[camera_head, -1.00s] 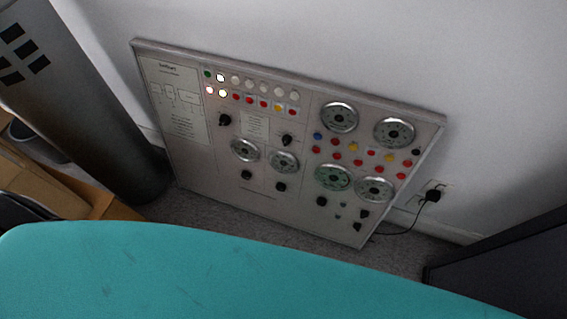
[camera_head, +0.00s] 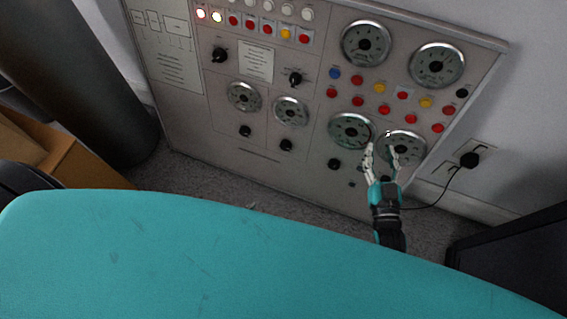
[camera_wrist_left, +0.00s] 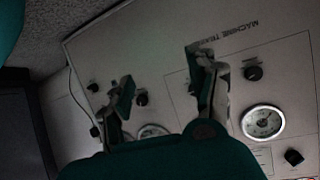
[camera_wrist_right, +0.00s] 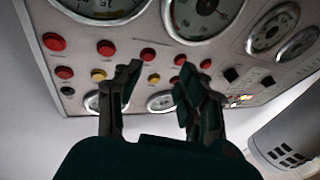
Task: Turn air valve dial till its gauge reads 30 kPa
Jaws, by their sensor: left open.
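The grey panel (camera_head: 225,140) carries round gauges and black knobs; labels and needle readings are too small to read, so I cannot tell which knob is the air valve dial. The lower-left large gauge (camera_head: 346,129) and lower-right large gauge (camera_head: 414,146) stand close together. My right gripper (camera_head: 382,150) is in front of the lower-right one, hiding part of it and some knobs below. In the right wrist view it is open (camera_wrist_right: 160,70), empty, before the buttons. My left gripper (camera_wrist_left: 165,78) is open and empty, back from the panel's lower knobs (camera_wrist_left: 141,98); the head view does not show it.
Rows of red and yellow buttons (camera_head: 385,110) lie above the lower gauges. A plug with a cable (camera_head: 469,160) is in the wall at right. A dark cabinet (camera_head: 520,255) stands lower right, a grey column (camera_head: 85,80) at left. A teal surface fills the foreground.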

